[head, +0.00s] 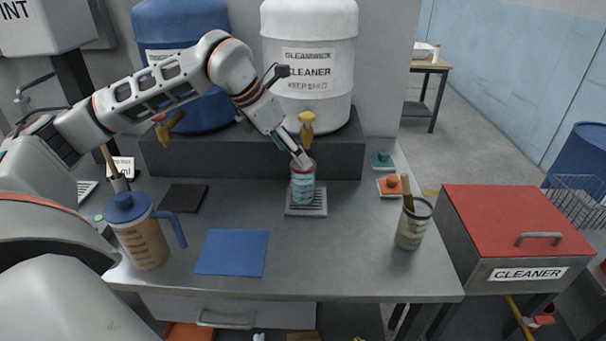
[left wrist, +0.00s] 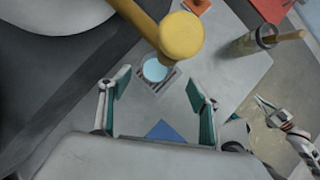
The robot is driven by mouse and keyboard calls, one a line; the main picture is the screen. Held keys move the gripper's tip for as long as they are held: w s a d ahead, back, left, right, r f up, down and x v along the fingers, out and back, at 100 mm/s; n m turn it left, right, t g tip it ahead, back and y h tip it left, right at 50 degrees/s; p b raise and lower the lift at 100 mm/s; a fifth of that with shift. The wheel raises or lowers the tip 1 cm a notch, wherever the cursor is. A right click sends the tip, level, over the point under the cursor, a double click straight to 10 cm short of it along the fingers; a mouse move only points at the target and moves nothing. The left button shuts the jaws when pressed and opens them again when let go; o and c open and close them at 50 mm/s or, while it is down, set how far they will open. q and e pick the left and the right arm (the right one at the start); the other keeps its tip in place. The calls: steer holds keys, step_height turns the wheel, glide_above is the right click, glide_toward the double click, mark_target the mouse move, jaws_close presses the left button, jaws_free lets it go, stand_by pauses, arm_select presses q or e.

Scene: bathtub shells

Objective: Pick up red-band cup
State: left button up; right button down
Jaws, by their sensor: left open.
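The red-band cup (head: 303,187) stands upright on a grated drip tray (head: 306,209) below the white barrel's yellow tap. It is clear, with a red band at its rim and light blue liquid inside. The left wrist view shows the cup (left wrist: 155,70) from above, beyond the gap between my fingers. My left gripper (head: 298,161) is at the cup's top in the head view. Its two green-padded fingers (left wrist: 157,84) are spread, with nothing between them. My right gripper (left wrist: 265,109) shows small at the right of the left wrist view; its jaw state is unclear.
The yellow tap (head: 307,125) hangs close above the cup and also looms in the left wrist view (left wrist: 181,37). A blue-lidded jug (head: 142,240) stands front left and a jar with a brush (head: 411,228) at right. A blue mat (head: 232,252) lies in front.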

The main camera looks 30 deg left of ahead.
mark_target(303, 181)
arm_select(q)
steer(key=shift+a+x, duration=0.15)
steer(key=shift+x, duration=1.75)
steer(key=shift+a+x, duration=0.2)
steer(key=shift+x, duration=1.75)
steer(key=shift+r, duration=0.1)
steer(key=c, duration=1.7)
